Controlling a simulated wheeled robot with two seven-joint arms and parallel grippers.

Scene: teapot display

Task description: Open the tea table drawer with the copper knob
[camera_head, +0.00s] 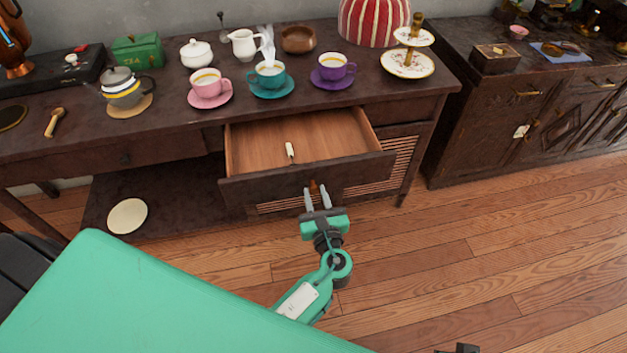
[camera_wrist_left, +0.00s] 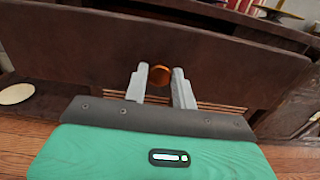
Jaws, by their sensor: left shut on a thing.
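The tea table (camera_head: 180,118) is dark wood, and its right-hand drawer (camera_head: 260,190) is pulled well out. The pale interior shows, with a small white and dark object (camera_head: 290,151) lying in it. The copper knob (camera_head: 314,187) is on the drawer's front panel; it also shows in the left wrist view (camera_wrist_left: 160,75). My left gripper (camera_head: 316,197) is at the drawer front with its fingers either side of the knob, shut on it. The left wrist view shows the fingers (camera_wrist_left: 161,86) flanking the knob.
Several cups, including a pink cup (camera_head: 208,84), stand on the tabletop above the drawer. Another drawer with a dark knob (camera_head: 125,159) is closed at the left. A dark cabinet (camera_head: 470,125) stands at the right. The wooden floor (camera_head: 470,240) in front is clear.

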